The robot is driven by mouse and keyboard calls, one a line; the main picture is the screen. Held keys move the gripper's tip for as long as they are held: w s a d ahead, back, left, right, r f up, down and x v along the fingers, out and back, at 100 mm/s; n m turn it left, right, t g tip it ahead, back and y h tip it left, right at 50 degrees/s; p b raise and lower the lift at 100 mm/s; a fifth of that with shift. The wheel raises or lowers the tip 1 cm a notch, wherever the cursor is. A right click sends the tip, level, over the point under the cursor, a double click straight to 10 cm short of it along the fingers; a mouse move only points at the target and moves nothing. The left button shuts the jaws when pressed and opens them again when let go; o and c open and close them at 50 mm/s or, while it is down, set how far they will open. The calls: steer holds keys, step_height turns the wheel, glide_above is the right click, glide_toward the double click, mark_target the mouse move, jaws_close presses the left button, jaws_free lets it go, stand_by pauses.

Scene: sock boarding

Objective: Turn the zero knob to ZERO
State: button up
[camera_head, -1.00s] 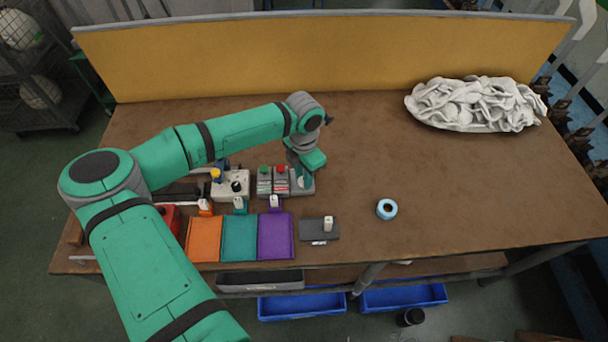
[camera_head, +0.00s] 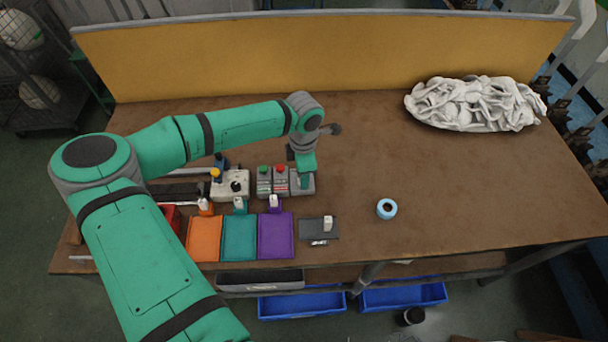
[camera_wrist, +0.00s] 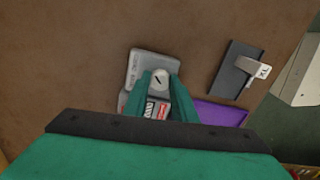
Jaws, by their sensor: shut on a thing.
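The zero knob (camera_wrist: 160,78) is a light round cap with a dark line across its top, on a small grey box (camera_wrist: 143,62) in the wrist view. My gripper (camera_wrist: 160,85) is shut on the knob, with a green finger on either side of it. In the head view the grey box (camera_head: 305,188) sits at the right end of a row of control boxes, and my gripper (camera_head: 304,184) points down over it. The knob is hidden there by my gripper. Most lettering on the box is too small to read.
Boxes with a green button (camera_head: 263,169) and a red button (camera_head: 281,169) stand left of the grey box. Orange (camera_head: 204,240), teal (camera_head: 239,240) and purple (camera_head: 275,238) trays lie in front. A dark plate (camera_head: 310,231) and blue tape roll (camera_head: 386,209) lie to the right.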

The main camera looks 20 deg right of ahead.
steer(key=o, duration=0.8)
steer(key=shift+c, duration=0.2)
steer(key=shift+r, duration=0.1)
step_height(320, 180, up, 11)
stand_by(0.4)
